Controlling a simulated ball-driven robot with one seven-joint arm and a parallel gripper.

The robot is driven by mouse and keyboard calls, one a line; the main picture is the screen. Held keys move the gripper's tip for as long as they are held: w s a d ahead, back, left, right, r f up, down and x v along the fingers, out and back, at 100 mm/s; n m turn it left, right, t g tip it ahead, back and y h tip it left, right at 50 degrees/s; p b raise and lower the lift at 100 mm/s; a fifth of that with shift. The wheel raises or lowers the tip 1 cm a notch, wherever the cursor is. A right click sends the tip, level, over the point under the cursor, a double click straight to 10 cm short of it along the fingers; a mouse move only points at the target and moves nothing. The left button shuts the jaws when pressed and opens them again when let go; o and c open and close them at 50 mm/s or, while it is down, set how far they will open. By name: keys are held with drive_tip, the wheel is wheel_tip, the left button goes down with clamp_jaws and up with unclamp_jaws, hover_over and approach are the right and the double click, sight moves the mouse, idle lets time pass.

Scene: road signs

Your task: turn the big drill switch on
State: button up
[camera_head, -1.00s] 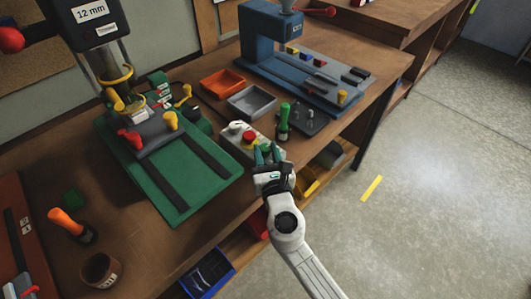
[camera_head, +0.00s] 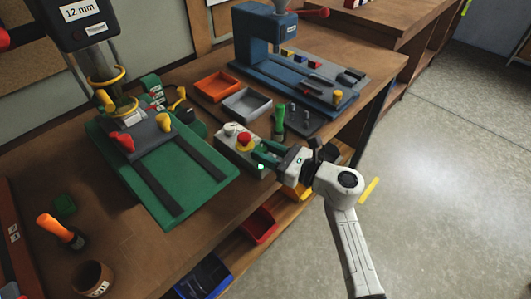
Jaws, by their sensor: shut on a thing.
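The big green drill press (camera_head: 150,180) stands on the bench at the left, with a "12 mm" label on its dark head. A grey control box (camera_head: 228,147) sits beside its base. It carries a pale knob (camera_head: 231,129) and a red button (camera_head: 245,139) with yellow around it. My gripper (camera_head: 261,156) reaches in from the right, with its green-tipped fingers at the box's right end, just beside the red button. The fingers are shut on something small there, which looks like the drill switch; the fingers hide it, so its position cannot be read.
A green-handled tool (camera_head: 279,120) stands upright close behind my gripper. Orange (camera_head: 220,84) and grey (camera_head: 247,102) trays lie behind the box. A blue drill press (camera_head: 262,40) stands farther back. Coloured bins sit under the bench edge.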

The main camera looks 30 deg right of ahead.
drive_tip(key=shift+n+g+y, duration=0.3)
drive_tip(key=shift+n+y, duration=0.1)
drive_tip(key=shift+y, duration=0.1)
drive_tip(key=o, duration=1)
drive_tip(key=b+v, duration=0.2)
drive_tip(key=v, duration=0.9)
drive_tip(key=shift+w, duration=0.1)
